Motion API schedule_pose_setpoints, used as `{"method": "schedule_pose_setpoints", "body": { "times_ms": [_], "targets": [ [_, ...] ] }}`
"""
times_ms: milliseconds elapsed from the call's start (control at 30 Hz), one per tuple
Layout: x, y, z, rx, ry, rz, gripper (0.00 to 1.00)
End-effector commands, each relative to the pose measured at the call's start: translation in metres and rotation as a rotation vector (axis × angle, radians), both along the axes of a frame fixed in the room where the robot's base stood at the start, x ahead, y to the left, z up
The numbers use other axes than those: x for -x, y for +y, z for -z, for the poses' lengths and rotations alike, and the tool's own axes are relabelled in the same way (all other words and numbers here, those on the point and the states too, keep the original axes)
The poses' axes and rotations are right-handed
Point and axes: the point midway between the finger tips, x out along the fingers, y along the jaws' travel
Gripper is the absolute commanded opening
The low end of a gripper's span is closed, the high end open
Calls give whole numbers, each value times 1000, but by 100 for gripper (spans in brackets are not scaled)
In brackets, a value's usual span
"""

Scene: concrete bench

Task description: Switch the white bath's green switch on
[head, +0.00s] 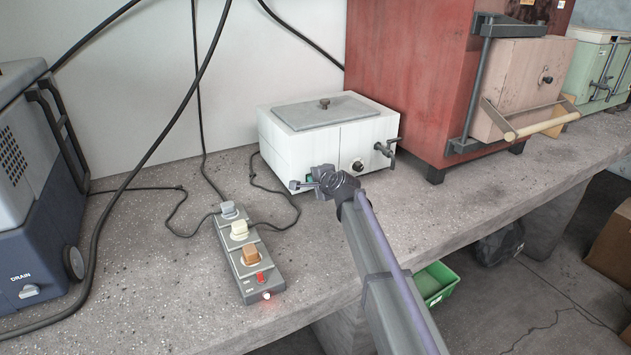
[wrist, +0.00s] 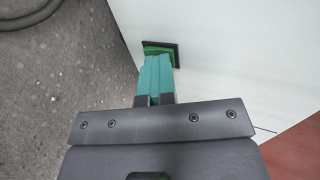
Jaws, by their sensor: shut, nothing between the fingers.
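The white bath (head: 290,137) stands on the concrete bench against the wall, with a grey lid, a black front knob (head: 358,166) and a tap at its right. Its green switch, in a dark frame low on the front face, shows in the wrist view (wrist: 161,46). In the head view the switch is mostly hidden by my gripper (head: 296,186). My gripper is shut and empty. In the wrist view its teal fingertips (wrist: 157,62) are right at the switch and cover its lower part. I cannot tell whether they touch it, nor which way the switch is tipped.
A grey power strip (head: 274,282) with several plugs and a red switch lies left of the bath, with a lit lamp at its end. Black cables cross the bench at left. A red furnace (head: 405,60) stands close at right, and a blue-grey machine (head: 35,240) at far left.

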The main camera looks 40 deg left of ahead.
Motion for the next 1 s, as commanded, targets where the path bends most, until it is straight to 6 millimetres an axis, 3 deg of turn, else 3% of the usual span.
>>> {"method": "schedule_pose_setpoints", "body": {
  "times_ms": [233,367,567,800,1000],
  "targets": [
    [0,2,-1,-4,0,1,0],
    [3,-7,-2,-3,0,2,0],
    [11,-44,-7,-2,0,8,0],
    [30,-95,-35,-2,0,8,0],
    [40,-123,-46,-1,0,7,0]
  ]
}}
